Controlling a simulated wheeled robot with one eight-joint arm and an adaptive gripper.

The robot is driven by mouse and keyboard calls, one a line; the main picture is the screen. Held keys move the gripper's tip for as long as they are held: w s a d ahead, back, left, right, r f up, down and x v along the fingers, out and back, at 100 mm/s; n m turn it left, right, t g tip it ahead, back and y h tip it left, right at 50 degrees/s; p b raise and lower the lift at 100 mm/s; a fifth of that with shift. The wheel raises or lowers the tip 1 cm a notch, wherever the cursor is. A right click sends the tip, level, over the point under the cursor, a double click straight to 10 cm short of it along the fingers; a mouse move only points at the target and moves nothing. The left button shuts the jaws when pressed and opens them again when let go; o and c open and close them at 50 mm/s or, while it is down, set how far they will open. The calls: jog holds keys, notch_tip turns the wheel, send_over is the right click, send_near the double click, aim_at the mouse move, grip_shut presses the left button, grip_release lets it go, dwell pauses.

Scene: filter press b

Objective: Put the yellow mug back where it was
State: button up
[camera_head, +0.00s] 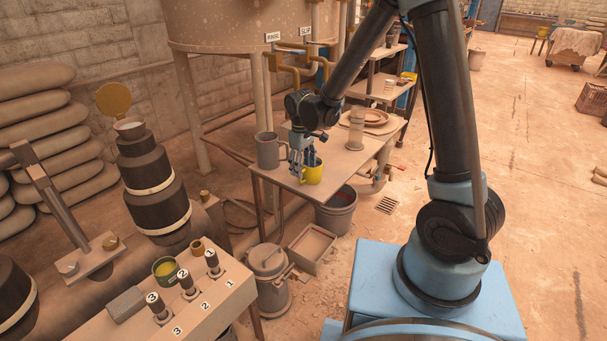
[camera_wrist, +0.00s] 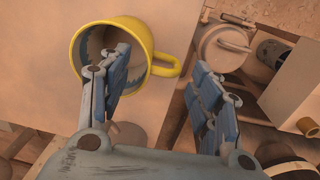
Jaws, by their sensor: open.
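The yellow mug (camera_head: 314,174) stands on a small wooden table (camera_head: 345,160), near its front edge. In the wrist view, the mug (camera_wrist: 76,47) shows its open rim, with its handle (camera_wrist: 168,66) pointing right. My gripper (camera_head: 303,168) is at the mug and partly hides it in the head view. In the wrist view, my gripper (camera_wrist: 160,62) is open. Its left finger overlaps the mug's opening and its right finger is beyond the handle, past the table edge. I cannot tell whether either finger touches the mug.
A glass-like cylinder (camera_head: 356,130) and stacked plates (camera_head: 370,117) are behind. A bucket (camera_head: 336,212), a lidded pot (camera_head: 268,275) and an open box (camera_head: 312,247) stand below. A numbered control panel (camera_head: 215,305) is in front.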

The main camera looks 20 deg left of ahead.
jog(key=r, duration=0.7)
jog(key=shift+s+r, duration=0.2)
jog(key=shift+r, duration=0.1)
jog(key=s+d+r+m, duration=0.1)
jog(key=d+r+m, duration=0.25)
jog(key=d, duration=0.85)
jog(key=s+d+r+m, duration=0.15)
jog(key=d+r, duration=0.35)
jog(key=d, duration=0.8)
jog(key=s+d+f+m, duration=0.2)
jog(key=s+d+m, duration=0.2)
jog(key=s+d, duration=0.3)
jog(key=s+d+f+m+t, duration=0.1)
jog(key=s+d+f+m, duration=0.2)
jog(key=s+d, duration=0.5)
jog(key=d+m, duration=0.1)
jog(key=d, duration=0.1)
jog(key=shift+s+d+f+t, duration=0.15)
jog(key=shift+d+f+t, duration=0.05)
jog(key=shift+d+t, duration=0.15)
